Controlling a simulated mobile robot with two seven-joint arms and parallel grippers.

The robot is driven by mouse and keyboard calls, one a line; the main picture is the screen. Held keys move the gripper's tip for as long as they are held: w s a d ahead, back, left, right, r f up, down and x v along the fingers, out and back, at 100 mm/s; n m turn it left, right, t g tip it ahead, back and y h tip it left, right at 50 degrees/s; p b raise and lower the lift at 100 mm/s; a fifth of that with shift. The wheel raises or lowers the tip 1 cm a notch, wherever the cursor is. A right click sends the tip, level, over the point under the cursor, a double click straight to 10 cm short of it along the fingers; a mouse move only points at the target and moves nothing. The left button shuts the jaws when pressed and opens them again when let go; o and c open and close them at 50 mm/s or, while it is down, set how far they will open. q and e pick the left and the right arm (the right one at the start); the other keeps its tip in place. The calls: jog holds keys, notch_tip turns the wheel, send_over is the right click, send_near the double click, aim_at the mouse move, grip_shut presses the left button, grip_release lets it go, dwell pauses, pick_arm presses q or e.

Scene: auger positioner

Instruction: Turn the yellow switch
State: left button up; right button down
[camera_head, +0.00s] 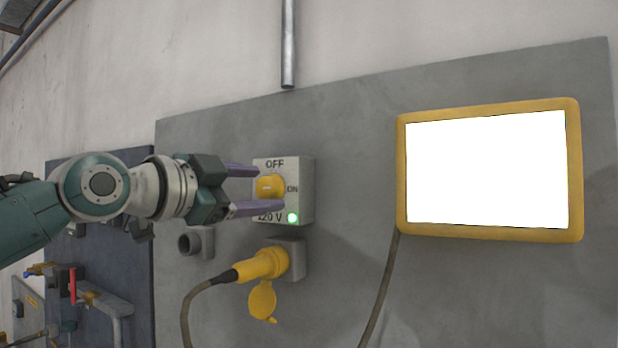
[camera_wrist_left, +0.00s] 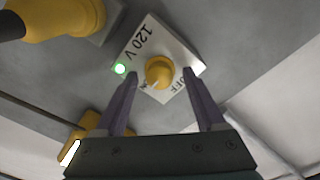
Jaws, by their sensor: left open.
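The yellow switch (camera_head: 270,187) is a round knob on a pale box (camera_head: 303,173) marked OFF, ON and 120 V. A green light (camera_head: 292,217) glows at the box's lower right. The mark on the knob lies sideways, towards ON. My left gripper (camera_head: 256,190) is open, one finger above and one below the knob in the head view. In the left wrist view the knob (camera_wrist_left: 159,71) sits between the spread fingertips (camera_wrist_left: 160,73), with gaps on both sides. I cannot tell how deep the fingertips reach. My right gripper is not in view.
A yellow plug (camera_head: 262,264) with a cable and hanging cap sits in a socket below the box. A yellow-framed screen (camera_head: 402,180) is at the right. A grey pipe stub (camera_head: 190,243) is at lower left. The grey panel (camera_head: 350,130) around the box is mostly bare.

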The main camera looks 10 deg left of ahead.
pick_arm(q)
jog(key=shift+w, duration=0.1)
jog(key=shift+c, duration=0.4)
grip_shut()
